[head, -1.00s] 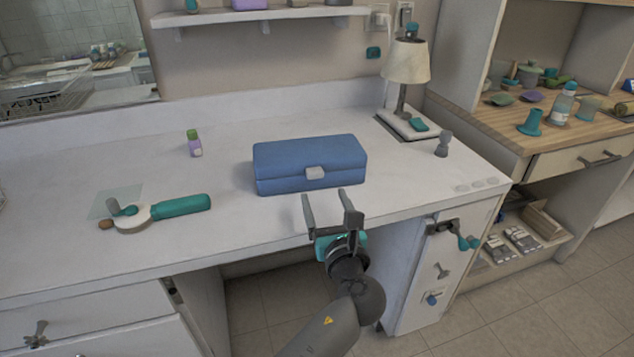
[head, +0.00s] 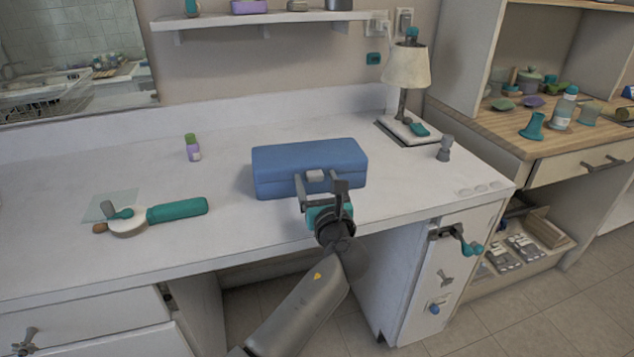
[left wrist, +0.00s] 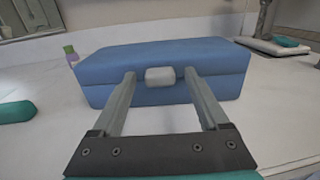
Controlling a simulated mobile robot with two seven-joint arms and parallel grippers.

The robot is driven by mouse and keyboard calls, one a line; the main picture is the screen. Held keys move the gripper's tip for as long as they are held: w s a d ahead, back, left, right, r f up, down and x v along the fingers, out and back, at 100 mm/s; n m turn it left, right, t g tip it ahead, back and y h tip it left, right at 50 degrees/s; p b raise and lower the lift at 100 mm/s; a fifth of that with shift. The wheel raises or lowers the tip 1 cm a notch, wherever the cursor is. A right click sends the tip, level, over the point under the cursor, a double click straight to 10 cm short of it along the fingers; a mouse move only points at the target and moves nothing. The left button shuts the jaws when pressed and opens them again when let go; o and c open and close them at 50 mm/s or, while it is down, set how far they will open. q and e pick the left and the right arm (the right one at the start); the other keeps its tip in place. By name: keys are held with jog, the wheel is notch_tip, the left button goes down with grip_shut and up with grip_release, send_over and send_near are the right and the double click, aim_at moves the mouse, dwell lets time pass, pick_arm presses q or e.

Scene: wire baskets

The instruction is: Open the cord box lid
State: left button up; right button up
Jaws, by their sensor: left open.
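The blue cord box (head: 310,158) stands on the white counter with its lid shut. A light grey latch (head: 315,176) sits at the middle of its front edge, and shows in the left wrist view (left wrist: 160,76) too. My left gripper (head: 318,183) is open in front of the box, its fingers on either side of the latch. In the left wrist view the fingertips (left wrist: 160,74) are close to the box front, with a gap between them and the latch. I cannot tell whether they touch the box. My right gripper is not in view.
A lamp (head: 406,68) and a small grey figure (head: 444,148) stand to the right of the box. A purple and green bottle (head: 193,148) and a teal-handled tool (head: 176,210) are to the left. The counter around the box is clear.

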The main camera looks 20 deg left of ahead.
pick_arm(q)
jog(key=shift+c, duration=0.2)
grip_shut()
dwell(0.3)
dwell(0.8)
